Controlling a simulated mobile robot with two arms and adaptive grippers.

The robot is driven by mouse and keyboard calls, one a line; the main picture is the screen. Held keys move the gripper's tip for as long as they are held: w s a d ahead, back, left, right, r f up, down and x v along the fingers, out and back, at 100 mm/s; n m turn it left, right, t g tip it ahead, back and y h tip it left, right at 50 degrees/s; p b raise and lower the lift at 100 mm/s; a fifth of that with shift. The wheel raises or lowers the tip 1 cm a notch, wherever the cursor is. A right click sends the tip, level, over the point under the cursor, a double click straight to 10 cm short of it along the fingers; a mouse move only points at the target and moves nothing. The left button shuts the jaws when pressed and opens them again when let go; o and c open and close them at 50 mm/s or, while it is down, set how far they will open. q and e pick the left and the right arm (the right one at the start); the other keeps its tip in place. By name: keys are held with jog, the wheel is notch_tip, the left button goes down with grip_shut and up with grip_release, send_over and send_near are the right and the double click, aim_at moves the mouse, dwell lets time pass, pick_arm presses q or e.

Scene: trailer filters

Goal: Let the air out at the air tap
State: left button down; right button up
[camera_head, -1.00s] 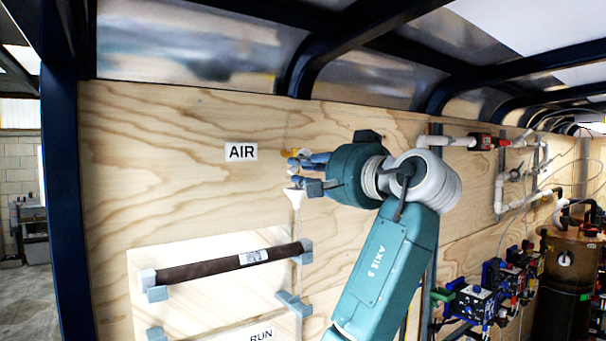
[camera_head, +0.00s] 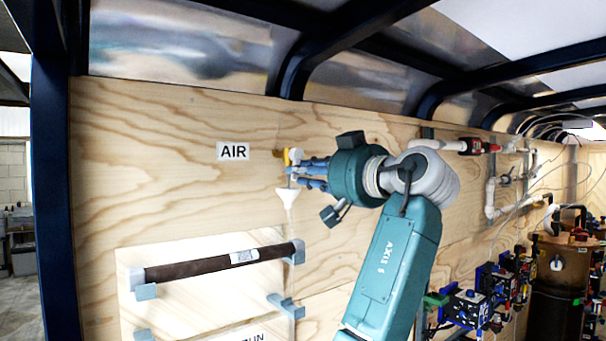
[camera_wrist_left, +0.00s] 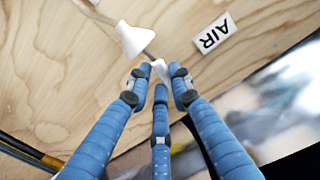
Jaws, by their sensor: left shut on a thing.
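The air tap (camera_head: 286,157) is on the plywood wall, right of the AIR label (camera_head: 233,151), and shows a yellow part. A white funnel-shaped piece (camera_head: 288,195) hangs below it and also shows in the left wrist view (camera_wrist_left: 135,38). My left gripper (camera_head: 297,172) has its blue fingers at the tap from the right. In the left wrist view its fingertips (camera_wrist_left: 159,78) are closed in around a small white piece of the tap (camera_wrist_left: 160,70). The fingers partly hide the tap. My right gripper is not in view.
A dark filter tube (camera_head: 213,264) rests in grey brackets on a pale board below the tap. White pipework with a red valve (camera_head: 474,146) is on the wall at right. Pumps (camera_head: 470,303) and a brown tank (camera_head: 556,285) stand at lower right. A dark blue post (camera_head: 52,190) stands at left.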

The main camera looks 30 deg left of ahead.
pick_arm(q)
jog(key=shift+f, duration=0.1)
dwell(0.4)
jog(key=c, duration=1.5)
grip_release()
jog(key=shift+c, duration=0.2)
jog(key=shift+d, duration=0.1)
jog(key=v, duration=1.2)
